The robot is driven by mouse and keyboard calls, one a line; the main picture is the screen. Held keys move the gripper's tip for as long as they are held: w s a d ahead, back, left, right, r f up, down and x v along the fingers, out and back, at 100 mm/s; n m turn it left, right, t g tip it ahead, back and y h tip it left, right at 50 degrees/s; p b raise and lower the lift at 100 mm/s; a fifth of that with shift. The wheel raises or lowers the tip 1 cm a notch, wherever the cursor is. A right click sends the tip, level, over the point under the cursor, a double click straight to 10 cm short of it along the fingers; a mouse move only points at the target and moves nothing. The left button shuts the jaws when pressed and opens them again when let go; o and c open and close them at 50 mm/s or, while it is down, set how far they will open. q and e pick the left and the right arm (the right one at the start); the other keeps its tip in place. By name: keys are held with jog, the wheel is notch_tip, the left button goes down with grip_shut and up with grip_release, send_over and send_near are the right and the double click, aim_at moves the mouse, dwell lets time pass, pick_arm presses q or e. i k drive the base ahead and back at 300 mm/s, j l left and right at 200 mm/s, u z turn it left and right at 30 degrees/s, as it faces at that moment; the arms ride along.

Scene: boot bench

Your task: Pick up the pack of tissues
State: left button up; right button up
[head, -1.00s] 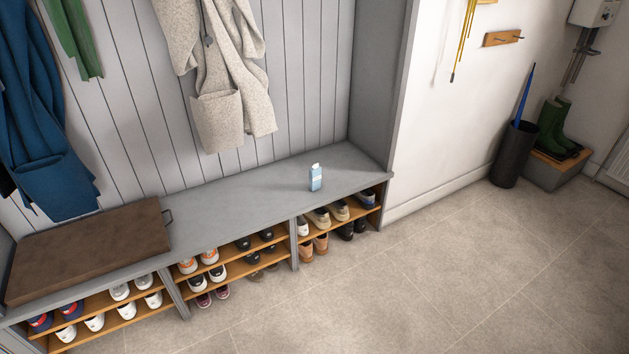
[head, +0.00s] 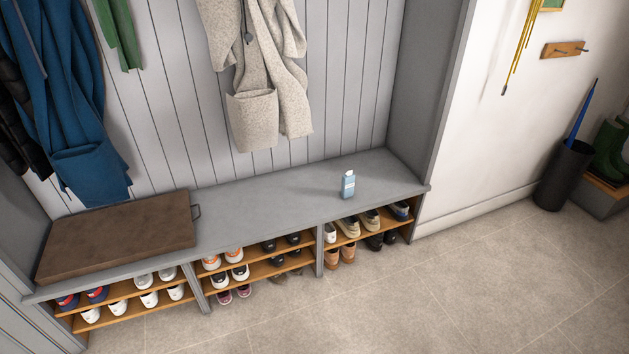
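The pack of tissues (head: 348,186) is a small light-blue pack with a white top. It stands upright on the grey bench top (head: 275,197), toward the right end and near the front edge. Nothing touches it. Neither of my grippers shows in the head view.
A brown cushion (head: 120,234) with a handle lies on the bench's left end. Shoe shelves (head: 270,263) sit under the bench. Coats (head: 265,100) hang behind it. A side panel (head: 428,90) closes the right end. The floor (head: 440,290) in front is clear.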

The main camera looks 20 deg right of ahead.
aim_at(348, 180)
jog(key=i+l+u, duration=0.15)
jog(key=l, duration=0.25)
jog(key=i+l+u, duration=0.15)
jog(key=l, duration=0.2)
jog(key=i+l+u, duration=0.15)
jog(key=l, duration=0.3)
jog(key=i+l+u, duration=0.15)
jog(key=l, duration=0.25)
jog(key=l+u, duration=0.15)
jog(key=l, duration=0.3)
